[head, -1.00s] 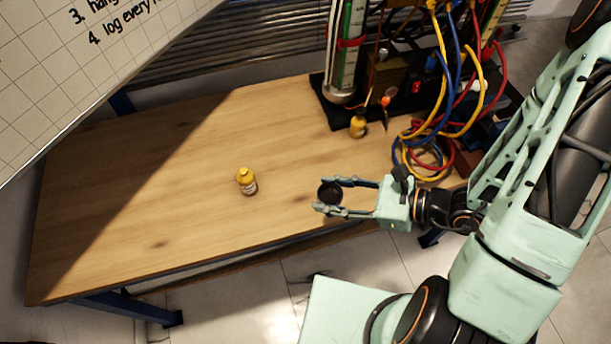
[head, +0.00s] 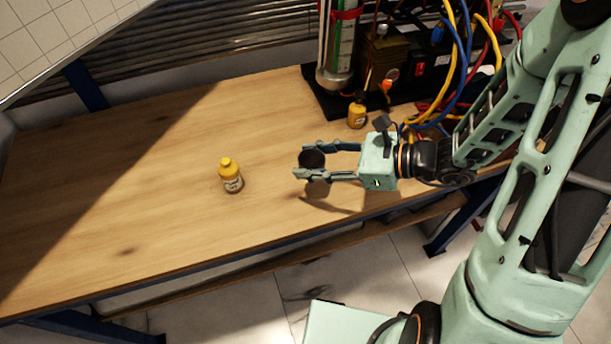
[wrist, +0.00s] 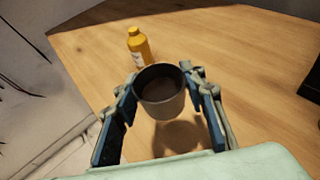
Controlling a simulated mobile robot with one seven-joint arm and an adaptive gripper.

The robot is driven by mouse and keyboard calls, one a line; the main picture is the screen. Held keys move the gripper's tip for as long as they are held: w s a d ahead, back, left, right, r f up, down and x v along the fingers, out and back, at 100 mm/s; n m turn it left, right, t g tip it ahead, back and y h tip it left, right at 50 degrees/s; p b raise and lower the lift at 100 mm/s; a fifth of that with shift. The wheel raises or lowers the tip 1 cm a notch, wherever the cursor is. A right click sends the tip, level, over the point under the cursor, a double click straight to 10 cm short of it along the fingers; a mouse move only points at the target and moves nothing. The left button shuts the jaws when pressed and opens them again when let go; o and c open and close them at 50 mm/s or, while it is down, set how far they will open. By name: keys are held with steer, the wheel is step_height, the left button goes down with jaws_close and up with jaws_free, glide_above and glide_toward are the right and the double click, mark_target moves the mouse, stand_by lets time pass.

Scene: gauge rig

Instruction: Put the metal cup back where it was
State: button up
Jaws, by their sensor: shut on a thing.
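The metal cup (head: 312,160) is between the fingers of my gripper (head: 309,161), which is shut on it. In the wrist view the cup (wrist: 161,98) is grey, upright and open at the top, with a dark inside. The two fingertips (wrist: 160,88) press it from both sides. The cup is held above the wooden table (head: 140,190), near its front edge, and its shadow falls on the wood below it. In the head view the cup looks dark and its lower part is partly hidden by the near finger.
A yellow bottle (head: 231,176) stands on the table left of the cup; it also shows in the wrist view (wrist: 138,44). Another yellow bottle (head: 357,115) stands by the gauge rig (head: 335,60) at the back right. Cables (head: 455,75) hang there. The table's left part is clear.

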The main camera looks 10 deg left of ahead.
mark_target(306, 161)
steer(key=w+f, duration=0.1)
steer(key=w+a+f+b, duration=0.1)
steer(key=f, duration=0.1)
steer(key=f+b, duration=0.1)
steer(key=shift+w+a+f, duration=0.15)
steer(key=shift+w+a, duration=0.25)
steer(key=shift+w+a+f+b, duration=0.1)
steer(key=shift+w+f+b, duration=0.05)
steer(key=shift+f+b, duration=0.7)
steer(key=shift+w+a+f+b, duration=0.1)
steer(key=shift+f+b, duration=0.5)
steer(key=shift+f, duration=0.35)
steer(key=shift+d+f, duration=0.1)
steer(key=o, duration=1.3)
steer(key=shift+c, duration=0.2)
steer(key=p+v, duration=0.1)
steer(key=v, duration=1.1)
